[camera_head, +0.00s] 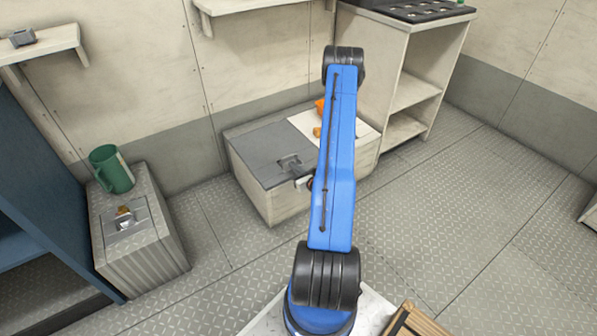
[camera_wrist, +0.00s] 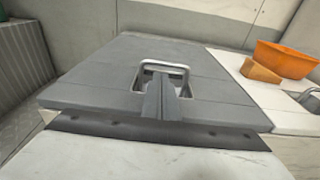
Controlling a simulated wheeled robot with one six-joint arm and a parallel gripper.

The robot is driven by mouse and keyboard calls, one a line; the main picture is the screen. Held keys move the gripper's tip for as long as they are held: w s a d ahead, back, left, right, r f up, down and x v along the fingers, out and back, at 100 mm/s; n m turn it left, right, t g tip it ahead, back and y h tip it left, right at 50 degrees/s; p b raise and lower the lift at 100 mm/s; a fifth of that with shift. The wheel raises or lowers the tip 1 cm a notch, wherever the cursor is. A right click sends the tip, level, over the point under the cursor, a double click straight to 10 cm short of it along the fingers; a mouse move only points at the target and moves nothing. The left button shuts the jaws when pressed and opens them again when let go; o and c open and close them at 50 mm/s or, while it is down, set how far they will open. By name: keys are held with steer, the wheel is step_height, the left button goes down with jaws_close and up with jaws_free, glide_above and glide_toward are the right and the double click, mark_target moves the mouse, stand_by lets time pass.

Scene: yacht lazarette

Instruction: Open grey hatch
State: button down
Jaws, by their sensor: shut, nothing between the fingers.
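The grey hatch (camera_head: 268,147) lies flat and closed on the left part of the top of a low white locker by the wall. In the wrist view the hatch (camera_wrist: 100,75) fills the middle, with a dark strip along its near edge. Its loop handle (camera_wrist: 165,65) stands in a recess; the handle also shows in the head view (camera_head: 290,163). My gripper (camera_wrist: 163,90) is shut and empty, its fingers in front of the handle and recess. Whether they touch the handle I cannot tell. In the head view my arm hides most of the gripper.
An orange container (camera_wrist: 285,60) and a tan-orange block (camera_wrist: 260,71) sit on the white top right of the hatch. A ridged box (camera_head: 140,235) with a green mug (camera_head: 112,170) stands left. A shelf unit (camera_head: 398,75) stands right. Open floor (camera_head: 460,210) lies right.

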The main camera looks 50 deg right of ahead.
steer(key=shift+x, duration=1.5)
steer(key=shift+r, duration=0.1)
